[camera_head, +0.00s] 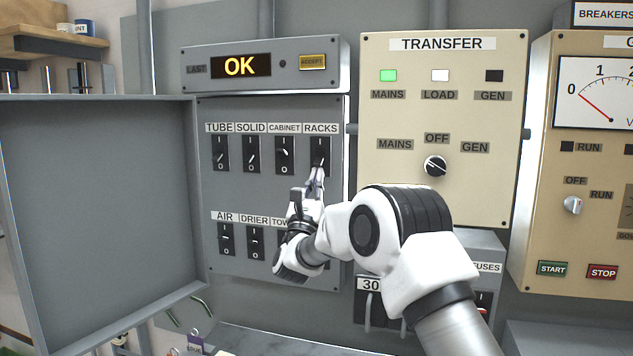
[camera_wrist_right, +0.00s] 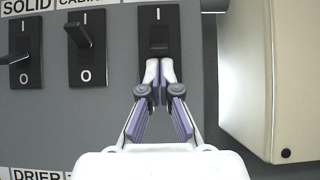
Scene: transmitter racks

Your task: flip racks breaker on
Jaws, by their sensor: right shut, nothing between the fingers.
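The RACKS breaker (camera_head: 320,150) is a black switch under the RACKS label, at the right end of the upper row in the breaker panel. It also shows at the top of the right wrist view (camera_wrist_right: 159,22), with an I mark above and its lower part hidden by my fingers. My right gripper (camera_head: 318,172) is shut and empty, its fingertips at the lower part of this breaker. In the right wrist view the closed fingertips (camera_wrist_right: 160,70) overlap the switch just below its dark lever. I cannot tell whether they touch it. My left gripper is out of view.
The TUBE (camera_head: 220,153), SOLID (camera_head: 251,154) and CABINET (camera_head: 284,155) breakers sit to the left. A lower row includes AIR (camera_head: 226,240). The open panel door (camera_head: 95,220) stands at left. The beige TRANSFER box (camera_head: 440,205) juts out at right.

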